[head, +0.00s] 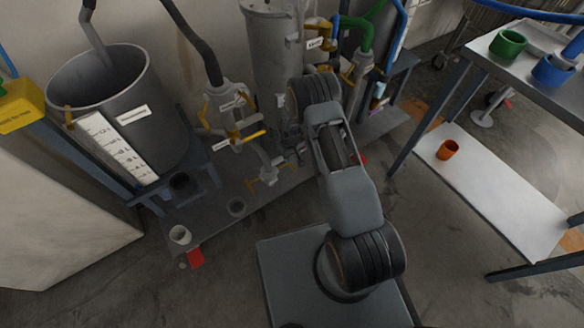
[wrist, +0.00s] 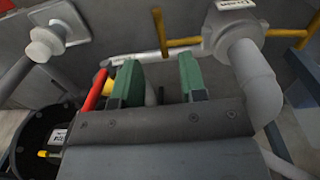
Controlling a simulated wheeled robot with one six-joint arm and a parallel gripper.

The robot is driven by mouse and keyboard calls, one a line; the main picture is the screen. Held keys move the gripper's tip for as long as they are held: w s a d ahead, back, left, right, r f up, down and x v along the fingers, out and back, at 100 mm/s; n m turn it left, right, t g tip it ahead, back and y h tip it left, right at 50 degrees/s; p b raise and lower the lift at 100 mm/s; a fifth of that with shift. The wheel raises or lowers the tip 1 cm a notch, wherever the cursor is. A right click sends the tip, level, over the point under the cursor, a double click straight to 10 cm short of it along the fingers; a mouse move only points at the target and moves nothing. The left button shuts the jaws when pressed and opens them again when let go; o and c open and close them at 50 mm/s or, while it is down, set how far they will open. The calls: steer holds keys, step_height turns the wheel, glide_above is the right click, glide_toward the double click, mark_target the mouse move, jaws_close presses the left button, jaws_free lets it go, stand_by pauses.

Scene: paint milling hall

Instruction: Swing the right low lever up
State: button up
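My gripper is mostly hidden behind my arm there, close to low pipework. In the wrist view my gripper (wrist: 158,78) has its two green fingers apart, with a clear gap. A red bar (wrist: 95,90) lies just left of the left finger. A yellow handle (wrist: 160,32) stands beyond the fingers, beside a grey valve body (wrist: 232,30). I cannot tell for certain which of these is the right low lever. No lever is seen gripped.
A large grey tub (head: 135,105) stands at the left and a tall grey cylinder (head: 275,55) behind my arm. At right, a shelf (head: 500,195) holds an orange cup (head: 448,149). Floor between is clear.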

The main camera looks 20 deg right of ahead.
mark_target(292, 167)
step_height(292, 167, down, 8)
steer(key=b, duration=0.2)
steer(key=shift+d+b, duration=0.15)
steer(key=shift+b, duration=0.2)
jaws_close()
steer(key=shift+d, duration=0.1)
stand_by(0.3)
